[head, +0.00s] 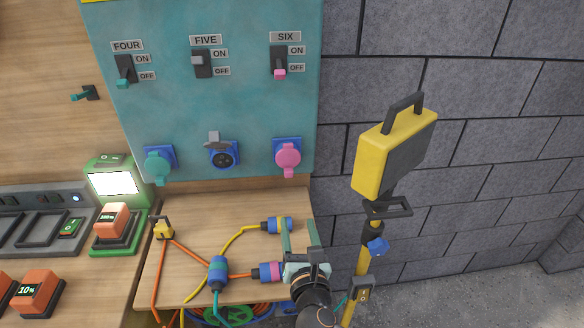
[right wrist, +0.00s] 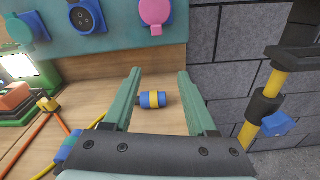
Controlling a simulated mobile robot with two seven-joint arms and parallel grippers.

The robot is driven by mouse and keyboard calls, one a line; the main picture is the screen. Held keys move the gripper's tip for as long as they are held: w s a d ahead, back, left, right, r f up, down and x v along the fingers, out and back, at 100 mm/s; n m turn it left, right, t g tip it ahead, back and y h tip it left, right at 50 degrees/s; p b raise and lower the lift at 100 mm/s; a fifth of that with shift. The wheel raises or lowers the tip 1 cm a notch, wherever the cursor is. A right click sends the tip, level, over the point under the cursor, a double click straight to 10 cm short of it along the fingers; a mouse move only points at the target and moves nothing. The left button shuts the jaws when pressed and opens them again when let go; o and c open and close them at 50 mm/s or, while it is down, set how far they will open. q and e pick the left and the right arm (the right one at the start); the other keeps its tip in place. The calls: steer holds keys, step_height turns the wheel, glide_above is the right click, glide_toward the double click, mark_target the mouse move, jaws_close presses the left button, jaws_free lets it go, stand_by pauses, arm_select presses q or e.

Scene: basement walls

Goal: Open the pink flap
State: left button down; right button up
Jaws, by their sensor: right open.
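The pink flap (head: 287,155) is a round cover on a blue socket at the lower right of the teal panel (head: 230,110). It is closed over the socket, with a small tab hanging at its bottom. It also shows at the top of the right wrist view (right wrist: 155,12). My right gripper (head: 299,234) is open, its teal fingers apart and empty, below the flap and clear of it, over the wooden bench. In the right wrist view, a blue and yellow plug (right wrist: 153,99) shows between the fingers on the bench. My left gripper is not in view.
Left of the pink flap are an open socket with a raised grey lid (head: 222,154) and a closed teal flap (head: 159,165). Cabled plugs (head: 217,272) lie on the bench (head: 190,205). A yellow work lamp (head: 385,160) stands at right before the block wall.

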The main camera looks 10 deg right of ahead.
mark_target(289, 174)
steer(key=w+r, duration=0.1)
steer(key=w, duration=0.3)
steer(key=w+n, duration=0.1)
steer(key=w, duration=0.4)
steer(key=w+r+n+t, duration=0.1)
steer(key=w, duration=0.3)
steer(key=shift+w+a+r+b, duration=0.15)
steer(key=shift+w+r+b, duration=0.2)
steer(key=shift+w, duration=0.05)
steer(key=shift+c, duration=0.2)
jaws_close()
steer(key=shift+r, duration=0.1)
